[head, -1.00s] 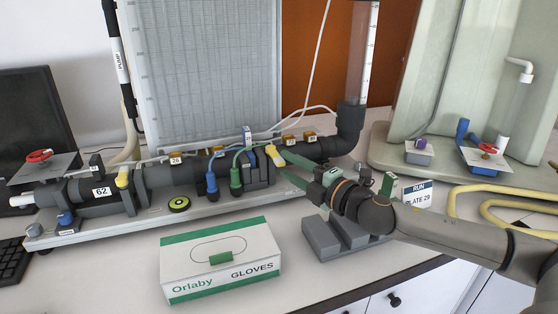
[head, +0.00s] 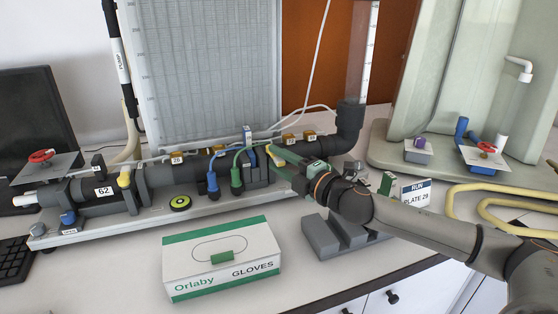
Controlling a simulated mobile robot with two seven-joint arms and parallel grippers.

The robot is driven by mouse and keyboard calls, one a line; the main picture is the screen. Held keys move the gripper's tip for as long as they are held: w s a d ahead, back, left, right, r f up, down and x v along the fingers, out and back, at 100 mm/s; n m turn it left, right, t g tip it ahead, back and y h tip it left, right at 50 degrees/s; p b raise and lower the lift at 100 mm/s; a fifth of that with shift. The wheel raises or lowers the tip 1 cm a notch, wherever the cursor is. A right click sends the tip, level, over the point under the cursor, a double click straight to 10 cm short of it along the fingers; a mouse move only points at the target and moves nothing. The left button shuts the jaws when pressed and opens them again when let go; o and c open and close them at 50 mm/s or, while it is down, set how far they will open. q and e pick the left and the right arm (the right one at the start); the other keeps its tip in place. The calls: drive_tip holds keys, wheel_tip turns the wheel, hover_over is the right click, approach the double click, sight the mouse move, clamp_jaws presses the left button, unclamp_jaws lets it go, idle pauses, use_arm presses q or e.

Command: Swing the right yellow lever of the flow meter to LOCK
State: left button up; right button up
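The flow meter is a dark grey pipe assembly (head: 172,175) on a long grey base. Its right yellow lever (head: 275,156) stands near the right end of the pipe, beside the blue and green hose plugs. Its left yellow lever (head: 124,177) is near the label 62. My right gripper (head: 276,159) reaches in from the right. Its green fingers are apart, one on either side of the right lever's top; whether they touch it is not clear. The fingers partly hide the lever's lower part, and no LOCK mark is readable there. My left gripper is not in view.
A glove box (head: 222,262) stands in front of the meter. A grey slotted block (head: 325,238) sits under my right wrist, with a RUN PLATE 29 sign (head: 415,193) to its right. A gauge board (head: 205,70) rises behind. Yellow tubing (head: 470,193) lies at right.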

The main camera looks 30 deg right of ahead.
clamp_jaws()
idle(1.2)
